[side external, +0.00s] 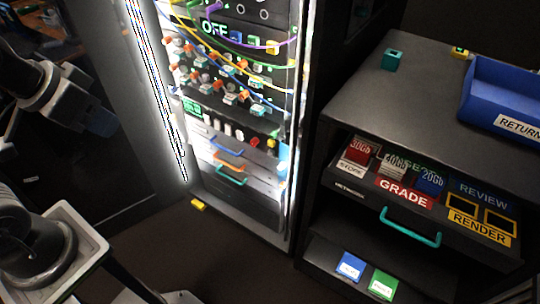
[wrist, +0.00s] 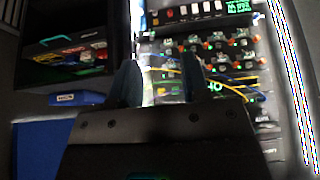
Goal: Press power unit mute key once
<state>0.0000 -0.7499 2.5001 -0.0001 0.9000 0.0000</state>
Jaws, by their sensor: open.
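A lit rack (side external: 235,180) stands centre in the side external view. The power unit is not clearly labelled; a strip with a row of small keys (side external: 240,136), pale, red and yellow, sits below the knob rows. A similar key row (wrist: 195,11) shows upside down at the top of the wrist view, near a green display (wrist: 237,6). I cannot tell which key is the mute key. My gripper (wrist: 160,64) is open and empty, its two dark fingers pointing toward the rack. The fingers and gripper body hide part of the rack. I cannot make out contact with any key.
Coloured cables (side external: 245,40) loop across the upper rack. A black cabinet (side external: 345,95) stands to the right, with a blue return bin (side external: 490,85) on top and an open drawer with a teal handle (side external: 410,238). A yellow block (side external: 198,205) lies on the floor.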

